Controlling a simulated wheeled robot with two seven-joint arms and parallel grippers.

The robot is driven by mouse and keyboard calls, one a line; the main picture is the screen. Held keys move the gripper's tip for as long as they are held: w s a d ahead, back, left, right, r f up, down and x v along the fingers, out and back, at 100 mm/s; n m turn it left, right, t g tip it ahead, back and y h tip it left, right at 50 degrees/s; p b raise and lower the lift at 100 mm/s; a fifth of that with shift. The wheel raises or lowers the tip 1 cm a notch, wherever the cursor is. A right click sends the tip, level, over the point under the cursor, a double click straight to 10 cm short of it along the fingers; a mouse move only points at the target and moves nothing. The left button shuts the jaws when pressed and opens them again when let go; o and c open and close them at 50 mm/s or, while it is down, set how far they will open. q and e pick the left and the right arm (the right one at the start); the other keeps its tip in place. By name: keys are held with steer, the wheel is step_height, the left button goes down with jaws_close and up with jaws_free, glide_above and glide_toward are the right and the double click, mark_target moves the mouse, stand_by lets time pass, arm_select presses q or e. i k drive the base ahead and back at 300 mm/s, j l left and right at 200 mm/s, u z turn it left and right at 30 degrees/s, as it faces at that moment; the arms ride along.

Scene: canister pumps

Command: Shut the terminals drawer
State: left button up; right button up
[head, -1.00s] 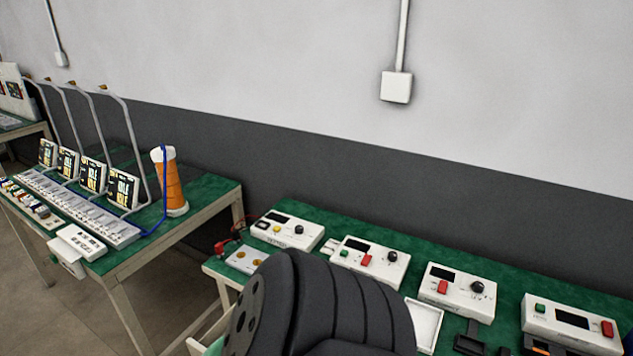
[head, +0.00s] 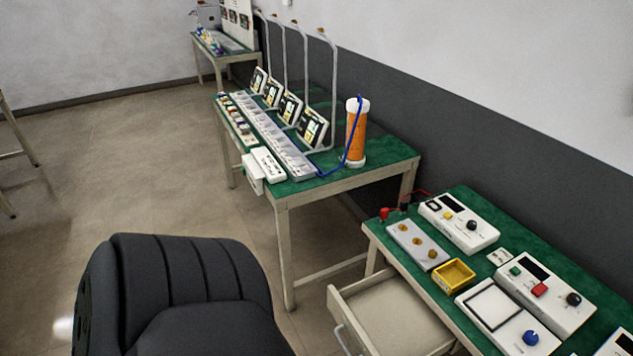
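A cream drawer (head: 345,312) stands pulled out from under the right-hand green bench (head: 452,300), at the bottom of the head view. Its front panel faces the lower left and carries a pale bar handle (head: 346,340). The visible part of the drawer floor looks bare; its near end is cut off by the picture's bottom edge. I see no label that tells which drawer it is. Neither of my grippers is in view.
A second green bench (head: 383,163) stands farther back, with display stands and an orange canister (head: 357,132). The right-hand bench top holds white instrument boxes (head: 459,222) and a yellow tray (head: 454,276). Open floor (head: 150,170) lies left of the benches.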

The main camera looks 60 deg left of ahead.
mark_target(400, 314)
steer(key=u, duration=1.4)
